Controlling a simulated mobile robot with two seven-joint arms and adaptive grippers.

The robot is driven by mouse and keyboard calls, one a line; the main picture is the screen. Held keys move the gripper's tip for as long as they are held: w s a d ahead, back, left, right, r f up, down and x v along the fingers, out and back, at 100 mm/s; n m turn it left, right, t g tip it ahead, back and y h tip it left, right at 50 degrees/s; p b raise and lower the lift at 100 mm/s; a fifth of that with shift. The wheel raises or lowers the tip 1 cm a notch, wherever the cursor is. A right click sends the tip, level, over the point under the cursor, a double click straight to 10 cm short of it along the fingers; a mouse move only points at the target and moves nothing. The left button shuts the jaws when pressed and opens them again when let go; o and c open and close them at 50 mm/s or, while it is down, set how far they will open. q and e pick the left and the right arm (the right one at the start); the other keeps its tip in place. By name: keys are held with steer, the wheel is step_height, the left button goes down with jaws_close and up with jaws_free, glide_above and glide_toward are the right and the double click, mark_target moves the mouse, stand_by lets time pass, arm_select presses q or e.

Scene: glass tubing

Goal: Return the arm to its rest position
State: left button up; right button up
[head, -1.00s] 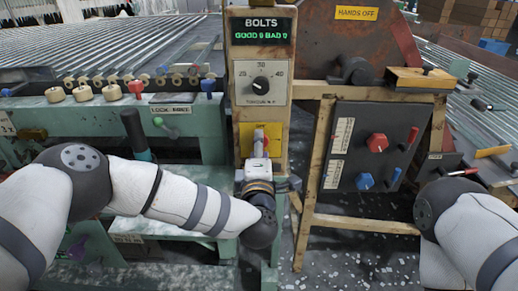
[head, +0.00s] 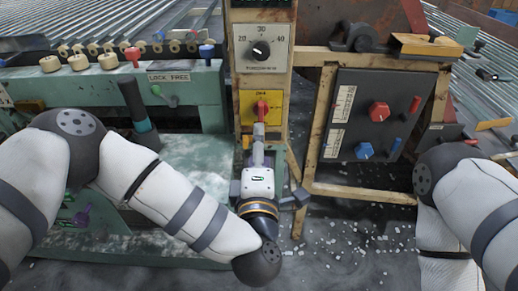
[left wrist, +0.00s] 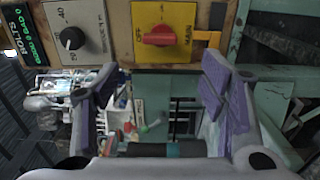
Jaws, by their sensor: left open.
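My left arm (head: 175,195) comes in from the left and bends at a black joint low in the middle of the head view. My left gripper (head: 259,148) points away from me toward the post, below the red switch. In the left wrist view, the left gripper (left wrist: 160,88) has its purple-grey fingers spread wide with nothing between them. The red switch (left wrist: 160,38) on its yellow plate (left wrist: 180,15) is beyond the fingers, apart from them. My right arm (head: 470,190) shows at the right edge; its gripper is out of view.
A wooden post (head: 241,75) carries a torque dial (head: 261,50). A green bench (head: 180,85) with knobs is at the left. A dark panel (head: 345,110) with a red knob (head: 379,111) and blue knob (head: 364,150) stands at the right. White bits litter the floor.

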arm_select(q)
steer(key=shift+s, duration=0.3)
steer(key=shift+f, duration=0.1)
steer(key=s+a+f+m+g+h+p, duration=0.25)
steer(key=s+f+m+g+h, duration=0.25)
steer(key=s+f+m+g, duration=0.9)
steer(key=s+a+f+m+g+y, duration=0.2)
steer(key=s+a, duration=0.7)
steer(key=s, duration=0.5)
steer(key=s+a+f+m+g+y, duration=0.1)
steer(key=s+a+f+g+y, duration=0.2)
steer(key=s+a, duration=0.7)
steer(key=s+f+g, duration=0.1)
steer(key=s+f, duration=0.1)
steer(key=s, duration=0.2)
steer(key=shift+s+a+m, duration=0.15)
steer(key=shift+s+m, duration=0.25)
arm_select(e)
steer(key=shift+t, duration=0.7)
steer(key=w+r, duration=0.3)
steer(key=shift+w+r, duration=0.3)
steer(key=shift+r, duration=0.05)
